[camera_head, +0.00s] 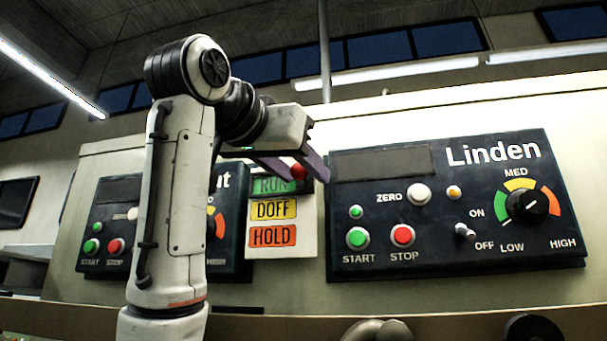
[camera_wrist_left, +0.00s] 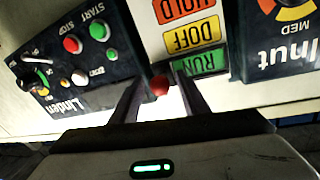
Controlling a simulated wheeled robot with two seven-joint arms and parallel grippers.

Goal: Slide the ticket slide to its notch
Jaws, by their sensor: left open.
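The ticket slide shows as a red round knob (camera_head: 298,171) near the upper right of the green RUN label (camera_head: 270,185) on a white board (camera_head: 308,240). Yellow DOFF (camera_head: 273,209) and orange HOLD (camera_head: 272,236) labels lie below RUN. My left gripper (camera_head: 304,177) is open at the board's top, its fingers on either side of the knob. In the left wrist view the knob (camera_wrist_left: 159,87) shows between the open fingertips (camera_wrist_left: 157,83); I cannot tell whether they touch it. The notches are not clear to see. My right gripper is not in view.
The Linden control panel (camera_head: 455,205) stands close to the right of the board, with buttons, a toggle and a dial. Another dark panel (camera_head: 112,238) is on the left, partly hidden behind my left arm. A ledge (camera_head: 270,325) runs below the panels.

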